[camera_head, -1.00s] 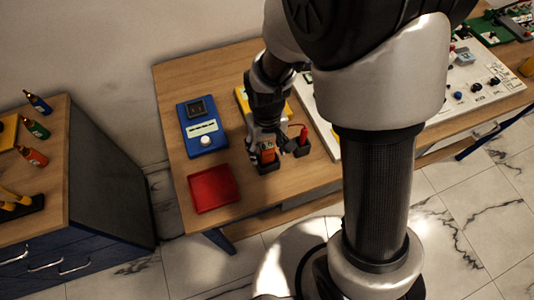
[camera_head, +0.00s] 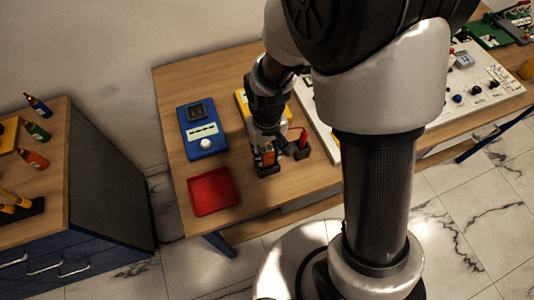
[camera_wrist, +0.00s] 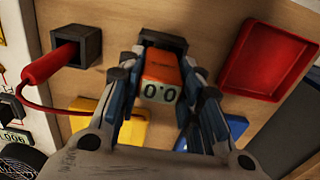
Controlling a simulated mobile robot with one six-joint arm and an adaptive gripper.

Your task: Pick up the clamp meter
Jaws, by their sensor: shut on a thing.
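The clamp meter (camera_wrist: 160,72) is orange with a pale display reading 0.0; in the wrist view it sits between my fingers. My gripper (camera_wrist: 162,82) is shut on it, one finger on each side. In the head view the orange meter (camera_head: 268,158) shows below my gripper (camera_head: 265,146). A black square holder (camera_wrist: 163,41) is at the meter's far end. I cannot tell whether the meter's end is inside the holder or just above it. My fingers hide part of the meter's sides.
A red probe (camera_wrist: 48,66) with a red cable stands in a second black holder (camera_wrist: 88,42) beside it. A red tray (camera_head: 213,191) and a blue instrument (camera_head: 202,129) lie left on the wooden table (camera_head: 172,93). A yellow device (camera_head: 241,98) is close behind my gripper.

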